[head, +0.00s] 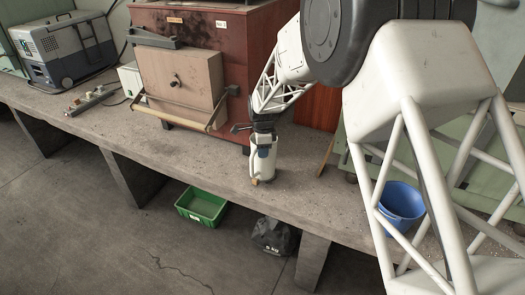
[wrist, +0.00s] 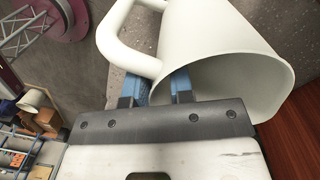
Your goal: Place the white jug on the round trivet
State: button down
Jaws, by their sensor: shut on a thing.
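A reddish-brown cabinet (head: 235,40) with a box-like front stands behind on the concrete bench (head: 190,150). Cables and a small bar device (head: 90,100) lie at left. A green crate (head: 202,205), a dark bag (head: 272,236) and a blue bucket (head: 401,203) are below or beyond the bench edge.

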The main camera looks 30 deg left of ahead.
jog(key=c, duration=1)
grip_release()
jog(key=shift+f, duration=0.1)
jog(key=r, duration=1.2)
jog(key=shift+w+r, duration=0.1)
jog(key=shift+w, duration=0.3)
